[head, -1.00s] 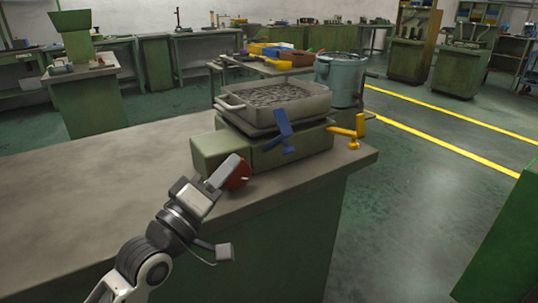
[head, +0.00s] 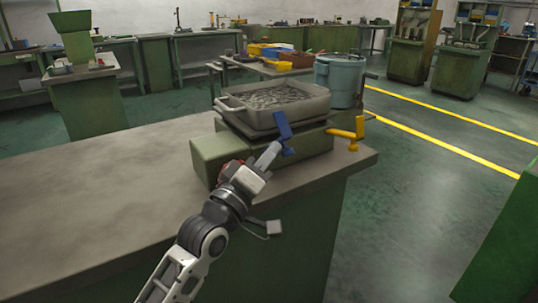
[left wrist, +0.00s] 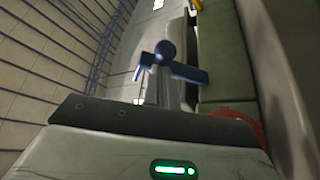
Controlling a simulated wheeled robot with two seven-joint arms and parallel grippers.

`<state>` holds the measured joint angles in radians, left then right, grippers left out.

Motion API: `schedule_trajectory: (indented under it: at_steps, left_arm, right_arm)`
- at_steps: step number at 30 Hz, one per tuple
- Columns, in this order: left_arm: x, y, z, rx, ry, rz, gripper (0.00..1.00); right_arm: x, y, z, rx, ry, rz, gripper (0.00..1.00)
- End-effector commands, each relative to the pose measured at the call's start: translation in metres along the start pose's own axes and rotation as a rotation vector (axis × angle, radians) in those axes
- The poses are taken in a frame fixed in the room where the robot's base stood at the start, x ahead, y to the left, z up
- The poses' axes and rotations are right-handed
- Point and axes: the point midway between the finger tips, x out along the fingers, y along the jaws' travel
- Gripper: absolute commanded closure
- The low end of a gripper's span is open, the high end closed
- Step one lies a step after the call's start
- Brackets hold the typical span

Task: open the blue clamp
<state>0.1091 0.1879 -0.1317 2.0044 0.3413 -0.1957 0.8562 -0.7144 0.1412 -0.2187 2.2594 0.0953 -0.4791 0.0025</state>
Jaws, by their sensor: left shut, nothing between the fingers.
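The blue clamp (head: 283,127) is on the near side of the green machine on the bench, its handle raised and leaning. It also shows in the left wrist view (left wrist: 188,72), just beyond the fingers. My left gripper (head: 270,154) is shut and empty, its fingertips at the lower end of the blue clamp. I cannot tell whether they touch it. In the left wrist view the closed fingers (left wrist: 165,88) point at the clamp and overlap its lower part.
A grey tray of small metal parts (head: 237,107) sits on the green machine (head: 215,152). A red knob (head: 229,170) is partly hidden behind my left gripper. A yellow clamp (head: 350,134) is to the right. The bench top (head: 90,190) is clear at left.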

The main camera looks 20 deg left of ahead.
Motion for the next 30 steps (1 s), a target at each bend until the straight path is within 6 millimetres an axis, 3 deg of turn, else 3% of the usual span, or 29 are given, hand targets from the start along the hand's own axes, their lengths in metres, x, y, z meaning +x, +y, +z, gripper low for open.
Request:
schedule_trajectory:
  at_steps: [5,9,20,30]
  left_arm:
    - [-0.005,-0.009,0.01,0.091,-0.004,0.047,1.0]
    - [-0.009,-0.013,0.017,0.099,-0.003,0.053,1.0]
    - [-0.011,-0.015,0.018,0.099,0.0,0.055,1.0]
    - [-0.016,-0.004,-0.017,0.098,-0.017,0.061,1.0]
  right_arm:
    - [0.006,0.002,0.01,-0.003,0.006,0.001,1.0]
    - [-0.001,0.0,-0.003,-0.002,0.008,0.0,1.0]
    - [0.0,-0.001,-0.001,-0.001,0.006,-0.001,1.0]
    - [-0.01,-0.003,-0.012,0.011,-0.02,-0.002,1.0]
